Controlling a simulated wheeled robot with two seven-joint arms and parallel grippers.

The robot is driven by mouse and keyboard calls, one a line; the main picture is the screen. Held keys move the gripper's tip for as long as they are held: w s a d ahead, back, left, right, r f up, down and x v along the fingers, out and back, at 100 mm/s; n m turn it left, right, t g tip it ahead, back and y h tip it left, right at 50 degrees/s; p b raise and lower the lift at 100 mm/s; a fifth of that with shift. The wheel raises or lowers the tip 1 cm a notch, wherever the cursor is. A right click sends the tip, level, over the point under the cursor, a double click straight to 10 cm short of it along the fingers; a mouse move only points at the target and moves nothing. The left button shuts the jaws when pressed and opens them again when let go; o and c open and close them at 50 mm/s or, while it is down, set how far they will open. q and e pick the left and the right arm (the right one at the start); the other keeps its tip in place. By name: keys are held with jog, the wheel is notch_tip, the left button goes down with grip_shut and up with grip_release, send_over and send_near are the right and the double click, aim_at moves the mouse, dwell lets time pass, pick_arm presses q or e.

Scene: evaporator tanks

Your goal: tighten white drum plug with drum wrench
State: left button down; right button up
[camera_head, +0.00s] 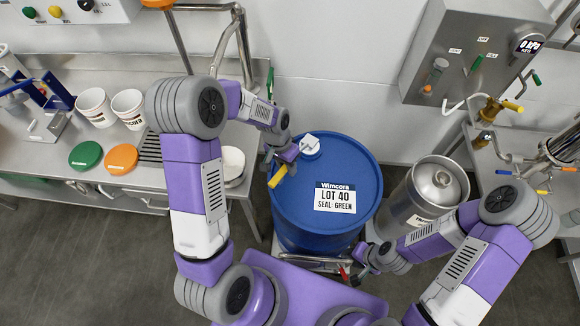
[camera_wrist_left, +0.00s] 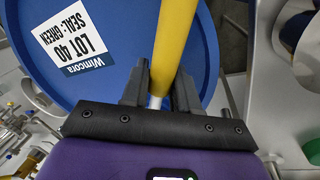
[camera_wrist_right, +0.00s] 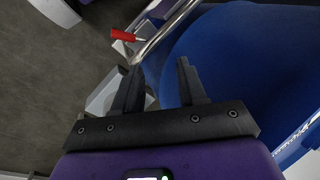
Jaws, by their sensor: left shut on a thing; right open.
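The blue drum (camera_head: 300,205) stands upright in the middle, labelled "LOT 40 SEAL: GREEN"; its top also shows in the left wrist view (camera_wrist_left: 112,20). The white drum plug (camera_head: 310,143) is on the drum top near its far edge. My left gripper (camera_head: 277,160) is over the left part of the drum top, shut on the yellow-handled drum wrench (camera_head: 278,178). The wrench's yellow handle (camera_wrist_left: 172,40) runs between the fingers in the left wrist view; its far end is out of that view. My right gripper (camera_head: 364,266) is open and empty, low beside the drum's front right; its fingers (camera_wrist_right: 158,78) show apart.
A steel keg (camera_head: 425,195) stands right of the drum. A red-handled metal frame (camera_wrist_right: 122,36) is by the drum's base. The left bench holds white buckets (camera_head: 95,105), a green lid (camera_head: 85,155) and an orange lid (camera_head: 121,158). A control box (camera_head: 470,50) hangs behind.

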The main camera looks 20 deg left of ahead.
pick_arm(q)
jog(key=shift+w+a+m, duration=0.25)
jog(key=shift+a+m, duration=0.45)
jog(key=shift+w+a+m, duration=0.25)
jog(key=shift+a+m, duration=0.35)
jog(key=shift+a, duration=0.1)
jog(key=shift+d, duration=0.15)
jog(key=shift+r, duration=0.2)
